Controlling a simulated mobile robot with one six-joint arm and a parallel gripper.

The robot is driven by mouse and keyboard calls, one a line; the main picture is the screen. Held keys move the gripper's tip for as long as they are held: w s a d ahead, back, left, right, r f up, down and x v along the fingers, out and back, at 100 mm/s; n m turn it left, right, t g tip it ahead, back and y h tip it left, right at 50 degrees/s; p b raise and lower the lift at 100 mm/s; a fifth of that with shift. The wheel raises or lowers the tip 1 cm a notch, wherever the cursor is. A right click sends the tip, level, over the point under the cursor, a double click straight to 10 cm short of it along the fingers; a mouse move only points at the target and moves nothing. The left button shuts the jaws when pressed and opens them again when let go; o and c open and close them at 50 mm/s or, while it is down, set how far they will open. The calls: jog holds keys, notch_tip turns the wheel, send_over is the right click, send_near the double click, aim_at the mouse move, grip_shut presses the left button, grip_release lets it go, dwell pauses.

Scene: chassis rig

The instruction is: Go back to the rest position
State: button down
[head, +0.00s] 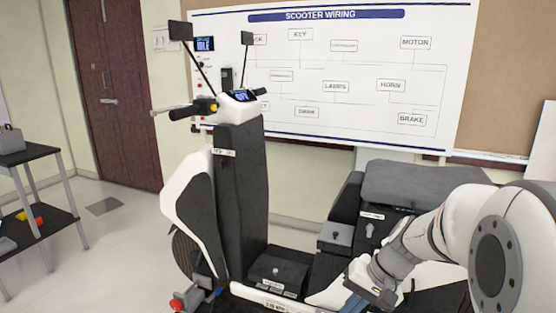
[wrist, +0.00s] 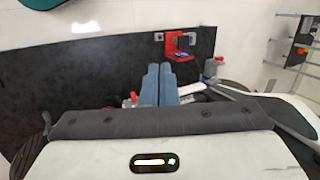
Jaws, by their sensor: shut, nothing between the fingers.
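My gripper (head: 352,302) is at the bottom of the head view, to the right of the middle, low beside the scooter's footboard area. In the wrist view its two blue-grey fingers (wrist: 159,72) lie side by side with no gap and nothing between them. My white and grey arm reaches in from the right edge. The black and white scooter (head: 240,185) stands upright at the centre, with handlebar, mirrors and a lit display. How far the fingertips are from the scooter's parts is hard to tell.
The scooter's grey seat (head: 425,183) is behind my arm. A black box (head: 278,273) sits on the footboard. A dark shelf cart (head: 38,215) stands at left. A wiring board (head: 330,75) hangs behind. A red part (wrist: 180,42) lies beyond the fingers.

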jog(key=s+r+n+t+h+p, duration=0.2)
jog(key=s+r+h+p, duration=0.3)
jog(key=s+r, duration=0.6)
jog(key=shift+s+r+n+p, duration=0.15)
jog(key=shift+s+n+p, duration=0.4)
jog(key=shift+n+p, duration=0.25)
jog(key=shift+s+a, duration=0.1)
